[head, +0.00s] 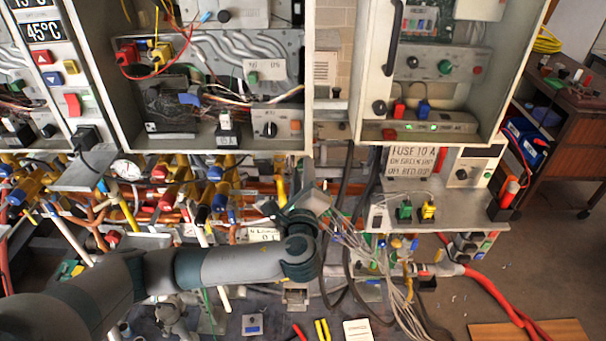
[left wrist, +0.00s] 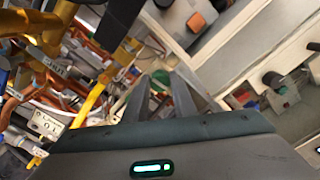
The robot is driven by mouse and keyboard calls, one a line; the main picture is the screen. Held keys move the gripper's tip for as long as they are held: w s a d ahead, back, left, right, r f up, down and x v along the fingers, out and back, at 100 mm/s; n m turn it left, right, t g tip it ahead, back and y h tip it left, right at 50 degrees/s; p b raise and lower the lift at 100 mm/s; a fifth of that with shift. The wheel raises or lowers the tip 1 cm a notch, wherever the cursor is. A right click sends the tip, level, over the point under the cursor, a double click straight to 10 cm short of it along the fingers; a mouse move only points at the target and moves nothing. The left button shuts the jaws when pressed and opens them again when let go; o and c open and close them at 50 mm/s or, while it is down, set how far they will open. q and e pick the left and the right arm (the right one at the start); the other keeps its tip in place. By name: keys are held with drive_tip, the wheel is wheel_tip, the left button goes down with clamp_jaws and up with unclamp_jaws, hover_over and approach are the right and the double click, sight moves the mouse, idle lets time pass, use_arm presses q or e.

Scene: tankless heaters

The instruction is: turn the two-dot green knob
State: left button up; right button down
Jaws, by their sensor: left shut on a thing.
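My left gripper (head: 292,198) is in front of the pipes, just below the gap between the two open cabinets. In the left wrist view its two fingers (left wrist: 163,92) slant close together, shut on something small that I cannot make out. One green knob (head: 252,77) sits beside a white label in the left cabinet. Another green knob (head: 445,67) is on the right cabinet's panel. I cannot read two dots on either. My right gripper is not in view.
Valves and coloured pipes crowd the area left of my gripper. Loose pale wires (head: 375,255) and black hoses hang to its right. A grey shelf (head: 470,210) with sockets juts out under the right cabinet. Open floor (head: 570,235) lies at the far right.

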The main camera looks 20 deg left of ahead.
use_arm(q)
drive_tip(key=shift+f+n+b, duration=0.15)
drive_tip(key=shift+n+b, duration=1.15)
drive_tip(key=shift+n, duration=0.7)
drive_tip(key=shift+f+n+b, duration=0.1)
drive_tip(key=shift+n+b, duration=1.2)
drive_tip(key=shift+n, duration=0.7)
drive_tip(key=o, duration=1)
drive_tip(key=shift+o, duration=0.2)
drive_tip(key=shift+r, duration=0.15)
drive_tip(key=shift+s, duration=0.2)
